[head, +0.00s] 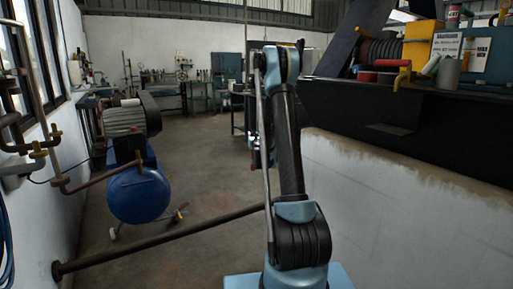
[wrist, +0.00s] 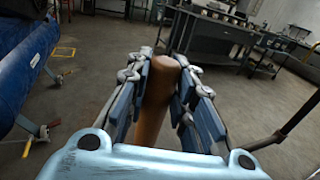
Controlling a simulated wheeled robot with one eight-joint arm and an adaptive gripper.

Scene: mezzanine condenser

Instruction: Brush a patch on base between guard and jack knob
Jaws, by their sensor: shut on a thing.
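My gripper (wrist: 172,75) is shut on a brown, rounded handle-like thing (wrist: 157,95) that stands up between its fingers. Its far end is hidden, so I cannot tell whether it has bristles. In the head view my gripper hangs mostly hidden behind my arm, away from the machine. At right, a long black base (head: 440,130) runs along the top of a pale wall. A slightly differing flat patch (head: 391,128) shows on its face. On top are a yellow block with a label (head: 446,45) and red and grey knob-like parts (head: 378,76); I cannot tell which is guard or jack knob.
A blue compressor tank (head: 138,195) stands at left by wall pipes. A dark bar (head: 160,240) slants low across the floor. Workbenches (head: 160,100) line the back. The concrete floor (head: 205,165) between is clear.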

